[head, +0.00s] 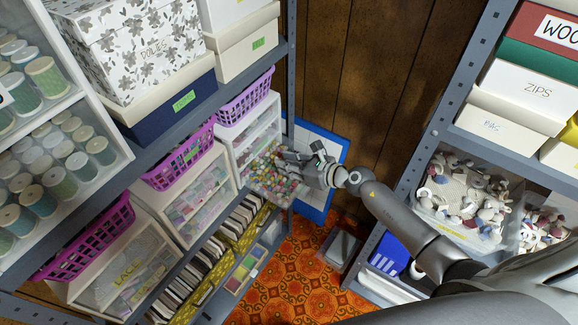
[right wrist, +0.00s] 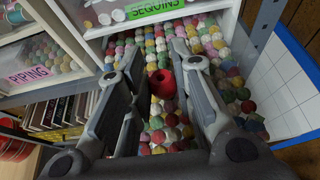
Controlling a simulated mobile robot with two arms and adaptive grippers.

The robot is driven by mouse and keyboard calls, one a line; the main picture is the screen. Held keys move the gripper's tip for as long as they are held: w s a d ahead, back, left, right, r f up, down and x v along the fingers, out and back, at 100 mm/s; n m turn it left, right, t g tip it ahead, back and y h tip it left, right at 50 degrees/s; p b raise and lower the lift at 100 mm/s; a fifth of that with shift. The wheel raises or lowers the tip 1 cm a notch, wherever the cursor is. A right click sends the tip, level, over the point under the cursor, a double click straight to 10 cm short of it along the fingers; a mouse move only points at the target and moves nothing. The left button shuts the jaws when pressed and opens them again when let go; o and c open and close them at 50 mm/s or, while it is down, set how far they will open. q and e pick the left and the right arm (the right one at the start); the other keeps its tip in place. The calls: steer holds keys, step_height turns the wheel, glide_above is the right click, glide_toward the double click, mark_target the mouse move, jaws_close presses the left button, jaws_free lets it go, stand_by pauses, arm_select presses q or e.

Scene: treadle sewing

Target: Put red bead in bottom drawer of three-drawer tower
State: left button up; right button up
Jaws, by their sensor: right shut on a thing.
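The white three-drawer tower (head: 262,122) stands on the shelf at the upper middle of the head view. Its bottom drawer (head: 284,199) is pulled out and full of many-coloured beads, which also fill the right wrist view. My right gripper (head: 290,160) reaches over this drawer from the right. In the right wrist view the fingers (right wrist: 160,62) are closed on the red bead (right wrist: 163,83), with other beads below and beyond it. I cannot tell how far it is above them. The red bead cannot be made out in the head view. My left gripper is not in view.
A drawer labelled SEQUINS (right wrist: 240,5) sits just above the open one. Purple baskets (head: 245,97) stand on top of the drawer units. A blue-edged white board (head: 322,195) leans close to the right of the open drawer. The right shelf holds boxes and tubs (head: 462,208).

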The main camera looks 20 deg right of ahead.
steer(key=shift+f, duration=0.4)
steer(key=shift+f, duration=0.1)
steer(key=shift+o, duration=1)
steer(key=shift+f, duration=0.1)
steer(key=o, duration=0.4)
steer(key=shift+o, duration=0.2)
steer(key=shift+r, duration=0.35)
steer(key=b+v, duration=0.1)
steer(key=v, duration=1.1)
